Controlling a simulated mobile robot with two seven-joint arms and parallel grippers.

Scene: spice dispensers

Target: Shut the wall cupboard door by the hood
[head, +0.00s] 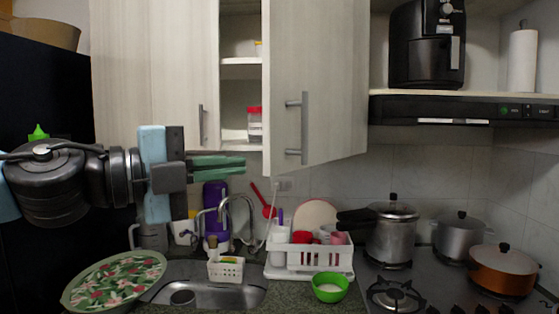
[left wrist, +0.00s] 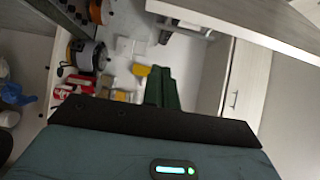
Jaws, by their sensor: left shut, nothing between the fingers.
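The wall cupboard door (head: 336,80) by the hood (head: 470,108) is pale wood and stands partly open in the head view. Its free left edge swings out toward me, and its bar handle (head: 304,128) is near that edge. Shelves show in the gap to its left. My left gripper (head: 244,166) has green fingers, shut and empty. In the picture they lie just left of the door's lower left corner; I cannot tell whether they touch it. The fingers also show in the left wrist view (left wrist: 162,88). My right gripper is not in view.
A red-lidded jar (head: 255,123) stands inside the cupboard. A closed cupboard door (head: 165,65) is to the left. Below are the sink (head: 225,298), a faucet (head: 235,205), a white dish rack (head: 325,257) and a green bowl (head: 330,287). Pots stand on the stove at right.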

